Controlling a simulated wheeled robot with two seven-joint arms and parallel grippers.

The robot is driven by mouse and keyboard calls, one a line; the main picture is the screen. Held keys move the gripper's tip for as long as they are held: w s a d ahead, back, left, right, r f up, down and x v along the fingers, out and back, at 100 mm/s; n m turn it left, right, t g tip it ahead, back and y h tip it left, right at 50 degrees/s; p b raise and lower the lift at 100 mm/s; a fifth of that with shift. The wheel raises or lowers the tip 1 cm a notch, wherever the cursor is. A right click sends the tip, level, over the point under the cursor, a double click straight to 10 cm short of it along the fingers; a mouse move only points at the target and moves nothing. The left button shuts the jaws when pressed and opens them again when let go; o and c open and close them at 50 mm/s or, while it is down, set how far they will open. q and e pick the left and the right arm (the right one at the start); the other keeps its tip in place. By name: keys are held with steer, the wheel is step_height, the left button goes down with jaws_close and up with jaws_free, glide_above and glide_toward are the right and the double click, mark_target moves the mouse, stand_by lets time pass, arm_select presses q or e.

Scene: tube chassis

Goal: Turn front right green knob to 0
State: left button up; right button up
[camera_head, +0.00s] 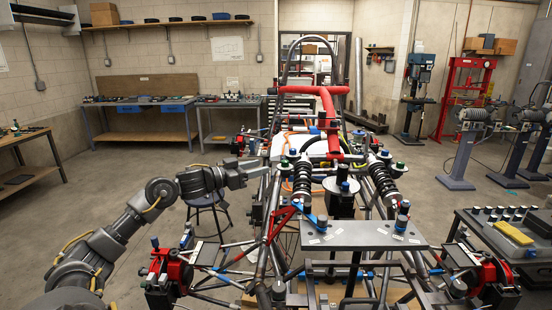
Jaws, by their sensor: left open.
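The tube chassis (268,215) fills the middle of the view, with two coil-spring dampers at its near end. One green knob (284,163) is at the top of the left damper (302,182). Another green knob (400,166) is at the top of the right damper (382,182). Their markings are too small to read. My left gripper (257,169) reaches in from the left, open and empty, at about knob height. In the picture it is just left of the left green knob and apart from it. My right gripper is not in view.
Blue knobs (385,154) sit near the green ones. A grey plate (360,235) and suspension tubes lie in front. A red padded bar (327,100) rises behind. A stool (207,200) stands below my left arm. A cart (500,235) with small parts stands at right.

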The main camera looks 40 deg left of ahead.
mark_target(285, 161)
arm_select(q)
steer(key=p+x, duration=0.3)
steer(key=x, duration=0.5)
steer(key=shift+w+d+r+p, duration=0.15)
steer(key=shift+w+d+p, duration=0.1)
steer(key=shift+p, duration=0.1)
steer(key=shift+w+d+f, duration=0.1)
steer(key=shift+w+d, duration=0.1)
steer(key=shift+w, duration=0.2)
steer(key=shift+w+d+f, duration=0.15)
steer(key=shift+w, duration=0.25)
steer(key=shift+s, duration=0.1)
steer(key=shift+c, duration=1)
steer(key=c, duration=0.7)
steer(key=shift+a+h, duration=0.1)
steer(key=shift+h, duration=0.2)
jaws_close()
